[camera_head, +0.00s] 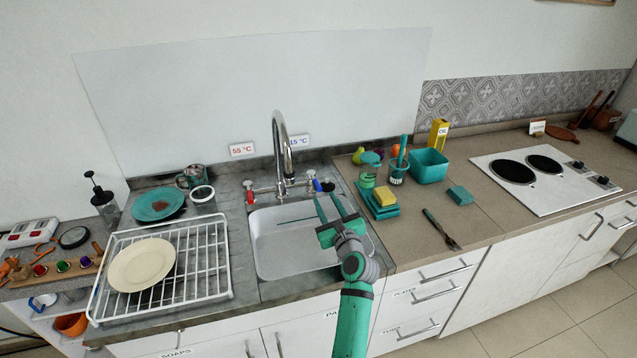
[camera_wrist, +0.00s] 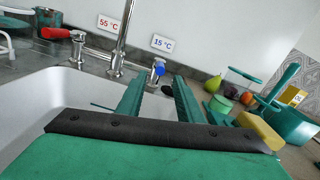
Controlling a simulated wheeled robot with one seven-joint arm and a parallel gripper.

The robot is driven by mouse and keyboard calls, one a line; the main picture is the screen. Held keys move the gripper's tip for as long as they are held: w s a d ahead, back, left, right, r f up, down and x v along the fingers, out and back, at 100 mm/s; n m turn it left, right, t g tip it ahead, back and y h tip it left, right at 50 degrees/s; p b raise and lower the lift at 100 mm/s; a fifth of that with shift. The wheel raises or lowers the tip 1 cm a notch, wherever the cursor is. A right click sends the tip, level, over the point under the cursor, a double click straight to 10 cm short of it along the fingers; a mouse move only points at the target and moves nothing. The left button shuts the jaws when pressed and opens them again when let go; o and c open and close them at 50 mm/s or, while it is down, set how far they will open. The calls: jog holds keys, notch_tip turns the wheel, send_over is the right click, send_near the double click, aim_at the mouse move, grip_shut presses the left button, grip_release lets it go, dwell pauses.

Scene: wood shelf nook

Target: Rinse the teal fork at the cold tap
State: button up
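The teal fork (camera_head: 434,222) lies on the counter right of the sink, its brownish tines toward the front edge. It is not recognisable in the wrist view. The cold tap's blue knob (camera_head: 318,185) sits right of the curved spout (camera_head: 287,150), near the 15 °C sign; the wrist view shows the knob (camera_wrist: 159,69) beyond my fingers. My gripper (camera_head: 328,197) is open over the sink's right side, its fingers pointing toward the knob. I see nothing between the fingers. The fork is well to its right. No running water is visible.
The sink (camera_head: 262,255) holds a thin dark strip I cannot identify. The drying rack (camera_head: 215,270) with a cream plate stands left.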

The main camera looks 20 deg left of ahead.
aim_at(317, 184)
jog(key=x, duration=0.8)
jog(key=shift+w+a, duration=0.25)
jog(key=shift+w, duration=0.1)
jog(key=shift+w+d, duration=0.1)
grip_shut()
